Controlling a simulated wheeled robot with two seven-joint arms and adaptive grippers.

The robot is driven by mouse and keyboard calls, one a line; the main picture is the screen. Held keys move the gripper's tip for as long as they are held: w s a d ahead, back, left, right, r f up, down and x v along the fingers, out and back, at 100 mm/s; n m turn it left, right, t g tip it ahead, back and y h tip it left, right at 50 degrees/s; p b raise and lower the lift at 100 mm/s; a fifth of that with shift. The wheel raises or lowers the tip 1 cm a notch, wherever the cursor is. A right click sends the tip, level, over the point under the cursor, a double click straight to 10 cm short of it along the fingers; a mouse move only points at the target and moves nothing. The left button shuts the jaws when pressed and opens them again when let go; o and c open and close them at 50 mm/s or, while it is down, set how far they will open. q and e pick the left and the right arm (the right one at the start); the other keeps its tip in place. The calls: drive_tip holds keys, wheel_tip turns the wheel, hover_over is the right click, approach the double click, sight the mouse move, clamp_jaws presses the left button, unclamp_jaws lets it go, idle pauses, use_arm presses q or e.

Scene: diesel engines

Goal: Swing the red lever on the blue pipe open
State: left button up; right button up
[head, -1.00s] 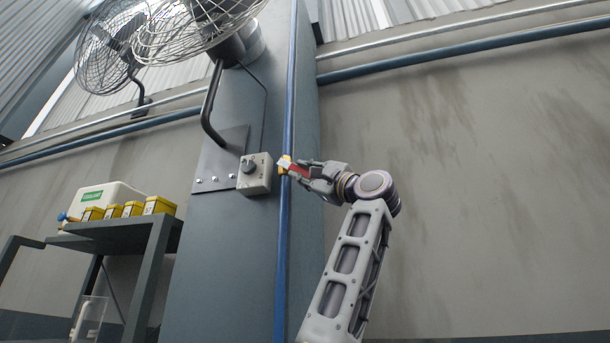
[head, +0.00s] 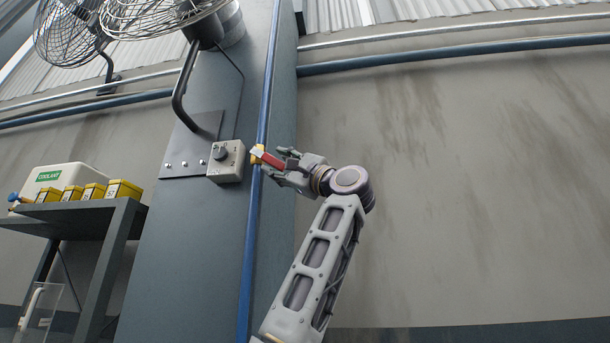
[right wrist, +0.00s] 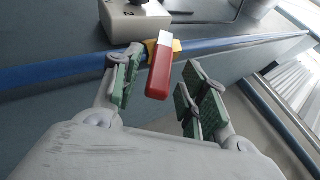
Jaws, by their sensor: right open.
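The blue pipe (head: 262,110) runs up the front of a grey-blue column. A yellow valve fitting (head: 257,153) sits on it, with the red lever (head: 272,161) pointing right and slightly down, away from the pipe. My right gripper (head: 280,165) is at the lever from the right side. In the right wrist view, the red lever (right wrist: 159,80) with its pale end stands between the open green-padded fingers (right wrist: 160,92). A gap shows between the lever and the right-hand pads; whether the left-hand pad touches it, I cannot tell. My left gripper is not in view.
A grey control box with a knob (head: 226,160) is just left of the valve. A fan (head: 165,15) hangs above on a bent bracket. A shelf (head: 75,212) with yellow boxes and a coolant container stands at left. The wall at right is clear.

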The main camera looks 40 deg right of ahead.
drive_tip(key=v, duration=1)
drive_tip(key=shift+s+f+y, duration=0.2)
drive_tip(key=shift+f+y, duration=0.05)
drive_tip(key=shift+y, duration=0.05)
